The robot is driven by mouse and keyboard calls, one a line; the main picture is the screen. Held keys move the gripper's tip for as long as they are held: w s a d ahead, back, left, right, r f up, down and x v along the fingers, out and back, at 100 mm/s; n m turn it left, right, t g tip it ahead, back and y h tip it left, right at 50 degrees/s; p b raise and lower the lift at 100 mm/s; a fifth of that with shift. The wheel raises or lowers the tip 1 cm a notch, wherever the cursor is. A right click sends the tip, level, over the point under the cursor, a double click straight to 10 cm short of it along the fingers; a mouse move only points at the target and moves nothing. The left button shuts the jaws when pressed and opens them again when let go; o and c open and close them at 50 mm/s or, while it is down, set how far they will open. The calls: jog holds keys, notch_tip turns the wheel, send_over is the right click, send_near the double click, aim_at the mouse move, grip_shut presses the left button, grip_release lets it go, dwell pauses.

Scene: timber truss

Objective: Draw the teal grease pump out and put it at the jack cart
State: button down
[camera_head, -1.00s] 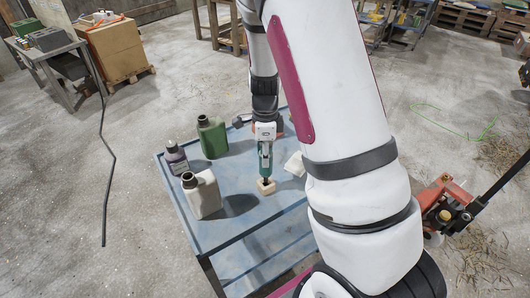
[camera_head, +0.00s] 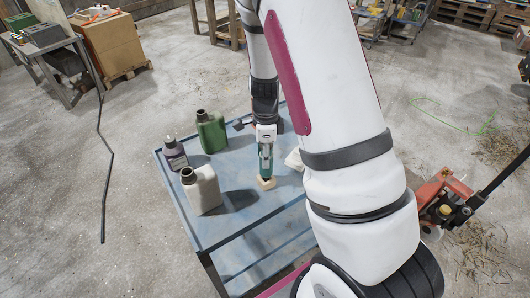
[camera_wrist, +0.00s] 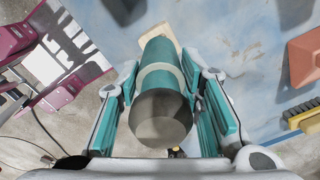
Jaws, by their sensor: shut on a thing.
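The teal grease pump (camera_wrist: 158,65) is a teal cylinder with a pale band and a dark round end facing the wrist camera. My gripper (camera_head: 266,150) is shut on it, one finger along each side. In the head view the pump is upright and mostly hidden by the fingers. Its lower end is at a small pale block (camera_head: 266,183) on the blue table; the block also shows beyond the pump in the wrist view (camera_wrist: 165,36). I cannot tell whether the pump's tip is in the block. An orange-red wheeled jack (camera_head: 436,197), likely the jack cart, stands on the floor at right.
On the blue table (camera_head: 225,235) stand a white bottle (camera_head: 203,192), a green bottle (camera_head: 211,133) and a dark bottle (camera_head: 175,155), left of my gripper. An orange-red object (camera_wrist: 304,58) and a brush (camera_wrist: 302,116) lie at right in the wrist view. Floor is open at left.

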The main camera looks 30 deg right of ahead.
jog(key=shift+f, duration=0.35)
jog(key=c, duration=1)
grip_release()
jog(key=shift+c, duration=0.2)
notch_tip(320, 180, up, 12)
jog(key=shift+f, duration=0.1)
jog(key=shift+a+r, duration=0.1)
jog(key=shift+r, duration=0.15)
jog(key=s+a+r+n+t, duration=0.2)
jog(key=s+a+r+n, duration=0.3)
jog(key=s+r+n, duration=0.4)
jog(key=s+a+r+n+t, duration=0.3)
jog(key=s+a+r+n, duration=0.3)
jog(key=n, duration=0.9)
jog(key=s+r, duration=0.3)
jog(key=shift+s+a+t, duration=0.25)
jog(key=shift+s+t, duration=0.05)
